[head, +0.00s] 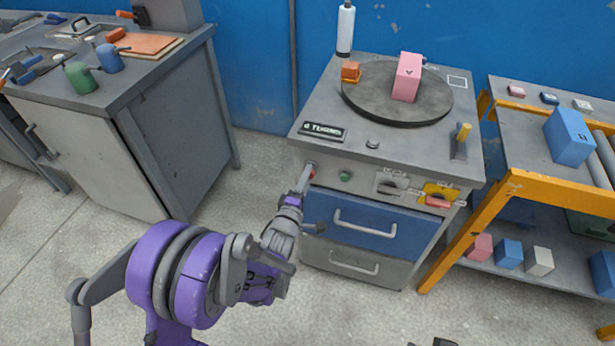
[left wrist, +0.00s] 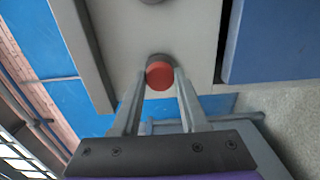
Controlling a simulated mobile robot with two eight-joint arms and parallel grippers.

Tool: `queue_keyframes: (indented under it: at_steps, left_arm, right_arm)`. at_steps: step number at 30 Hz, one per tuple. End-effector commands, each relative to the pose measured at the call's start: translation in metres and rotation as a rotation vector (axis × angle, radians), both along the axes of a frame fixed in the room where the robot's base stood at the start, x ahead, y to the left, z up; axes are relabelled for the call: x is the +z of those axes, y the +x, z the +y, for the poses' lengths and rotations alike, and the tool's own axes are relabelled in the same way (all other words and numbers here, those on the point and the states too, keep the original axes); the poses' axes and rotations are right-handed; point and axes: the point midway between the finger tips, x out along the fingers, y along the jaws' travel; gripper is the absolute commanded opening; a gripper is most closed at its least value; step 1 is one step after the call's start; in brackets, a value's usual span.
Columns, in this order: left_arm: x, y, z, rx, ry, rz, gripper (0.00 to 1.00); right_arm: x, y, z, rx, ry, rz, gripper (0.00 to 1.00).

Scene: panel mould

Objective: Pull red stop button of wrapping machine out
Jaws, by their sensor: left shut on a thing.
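The red stop button (left wrist: 159,75) sits on the grey front panel of the wrapping machine (head: 372,151). In the head view only a bit of the red button (head: 312,172) shows beside my fingertips. My left gripper (head: 306,176) reaches the panel's left end. In the left wrist view the two fingers of my left gripper (left wrist: 159,80) are closed on the red button, one at each side.
A green button (head: 346,176), a grey switch (head: 391,184) and a yellow-backed red switch (head: 437,195) sit right of the red button. Blue drawer (head: 352,222) is below. A pink box (head: 407,78) stands on the turntable (head: 365,98). A workbench (head: 134,80) is left, an orange-framed table (head: 530,180) right.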

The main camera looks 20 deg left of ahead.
Motion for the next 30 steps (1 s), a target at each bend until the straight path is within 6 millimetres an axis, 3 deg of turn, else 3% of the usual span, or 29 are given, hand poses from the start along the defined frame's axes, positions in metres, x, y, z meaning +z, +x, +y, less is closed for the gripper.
queue_keyframes:
  at_steps: [1, 5, 17, 30]
  left_arm:
    - [-0.001, -0.001, 0.000, 0.000, 0.000, 0.003, 0.48]
    - [-0.001, -0.001, 0.000, 0.000, 0.000, 0.003, 0.72]
    - [0.000, -0.008, 0.000, 0.000, 0.000, 0.002, 0.73]
    - [0.000, -0.089, 0.003, 0.001, 0.001, 0.002, 0.73]
  right_arm:
    - [0.000, 0.000, 0.000, 0.000, 0.000, 0.000, 0.50]
    - [0.000, 0.000, 0.000, 0.000, 0.000, 0.000, 0.50]
    - [0.001, 0.000, 0.000, 0.000, 0.000, 0.000, 0.50]
    - [0.005, -0.001, 0.000, 0.000, 0.000, -0.001, 0.50]
